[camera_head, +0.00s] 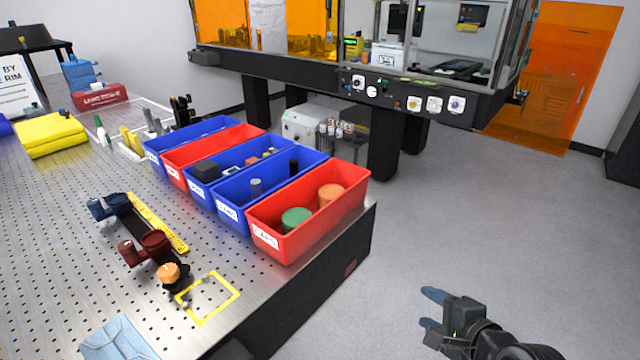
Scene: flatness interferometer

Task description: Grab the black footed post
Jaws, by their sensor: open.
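A small black upright post (294,166) stands in the front blue bin (228,212), towards its far end. Its lower end is too small and shaded to tell whether it has a foot. A grey post (256,187) stands nearer in the same bin. My gripper (431,309) is at the lower right, over the floor beyond the table's right edge. Its two blue fingertips are apart, with nothing between them. It is well away from the bins and touches nothing.
A red bin (281,250) with green and orange round pieces stands at the table's right edge. More red and blue bins stand behind. Dark optic mounts (150,243) and a yellow marked square (236,292) are in front. The floor (480,220) right of the table is clear.

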